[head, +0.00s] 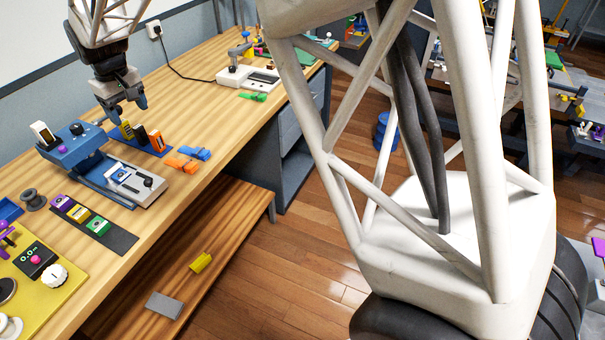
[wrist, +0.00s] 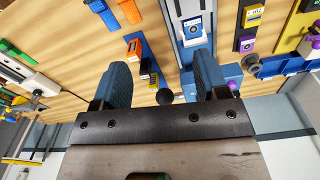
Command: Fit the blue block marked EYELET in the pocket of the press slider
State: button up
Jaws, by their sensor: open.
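The blue press (head: 72,147) stands on the bench at the left, with a black knob on top. Its slider (head: 147,189) extends to the front right. A blue block with a white label (head: 121,174) is at the slider's middle, and also shows in the wrist view (wrist: 195,28). It appears to sit in the pocket, but how deep I cannot tell. The label is too small to read. My gripper (head: 128,108) is open and empty above the bench, behind the slider and near a blue strip of blocks. Its two blue fingers are apart in the wrist view (wrist: 160,72).
The blue strip (head: 162,153) holds yellow, black and orange blocks. A dark tray (head: 120,241) holds purple, yellow and green blocks. Orange (head: 181,165) and blue (head: 194,153) clips lie right of the slider. A yellow panel (head: 70,290) is at front left.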

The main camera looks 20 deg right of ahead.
jog(key=s+d+r+m+t, duration=0.1)
jog(key=s+d+r+m, duration=0.15)
jog(key=s+d, duration=0.7)
jog(key=s+d+r+m, duration=0.1)
jog(key=s+d+r, duration=0.4)
jog(key=d, duration=0.7)
jog(key=s+d+f+m, duration=0.1)
jog(key=s+d, duration=0.3)
jog(key=s, duration=0.4)
jog(key=s+d+f+m, duration=0.1)
jog(key=s+d+f, duration=0.1)
jog(key=s+d, duration=0.3)
jog(key=s+d+f+m+t, duration=0.1)
jog(key=s+d, duration=0.4)
jog(key=s, duration=0.6)
jog(key=shift+s+f+m, duration=0.35)
jog(key=shift+f+m, duration=0.2)
jog(key=shift+f, duration=0.05)
